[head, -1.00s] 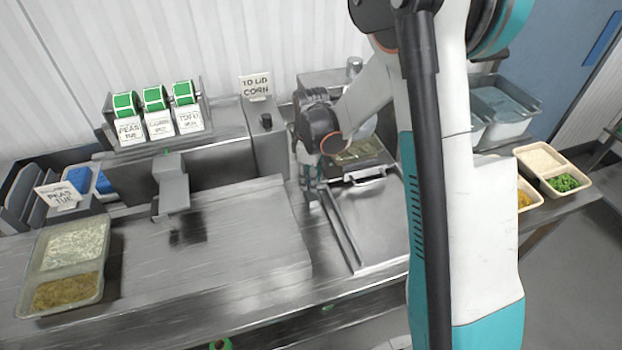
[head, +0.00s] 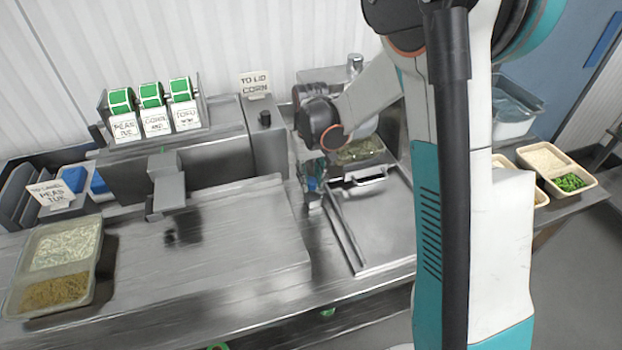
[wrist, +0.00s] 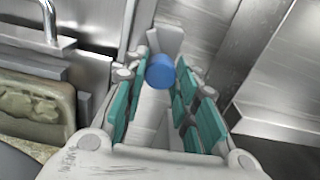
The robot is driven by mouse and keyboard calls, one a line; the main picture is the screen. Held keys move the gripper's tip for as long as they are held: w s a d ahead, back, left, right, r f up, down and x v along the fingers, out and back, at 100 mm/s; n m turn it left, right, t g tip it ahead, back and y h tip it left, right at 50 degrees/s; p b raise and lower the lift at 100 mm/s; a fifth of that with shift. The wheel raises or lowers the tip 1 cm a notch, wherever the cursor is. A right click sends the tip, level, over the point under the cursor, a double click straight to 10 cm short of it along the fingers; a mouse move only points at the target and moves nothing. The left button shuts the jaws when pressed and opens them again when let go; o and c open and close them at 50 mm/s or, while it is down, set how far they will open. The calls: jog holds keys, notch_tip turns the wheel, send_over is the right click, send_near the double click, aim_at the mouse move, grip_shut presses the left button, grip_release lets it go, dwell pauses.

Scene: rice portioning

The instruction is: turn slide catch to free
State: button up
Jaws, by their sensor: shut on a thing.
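The slide catch shows as a short blue knob (wrist: 160,71) between the fingertips in the wrist view. My gripper (wrist: 166,66) has its teal-padded fingers on both sides of the knob and is shut on it. In the head view my gripper (head: 314,198) points down at the left edge of the metal slide frame (head: 345,245); the knob cannot be made out there. Whether the catch is locked or free cannot be told.
A metal handle (head: 370,181) and a food tray (head: 358,151) are close to the right of my gripper. A two-part tray (head: 97,262) lies at the left of the bench. A label dispenser (head: 152,112) stands behind. The bench middle is mostly clear.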

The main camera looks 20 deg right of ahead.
aim_at(311, 180)
jog(key=m+b, duration=0.1)
jog(key=m, duration=0.4)
jog(key=shift+m, duration=0.4)
dwell(0.4)
jog(key=o, duration=1.1)
notch_tip(311, 180, up, 12)
jog(key=shift+r, duration=0.1)
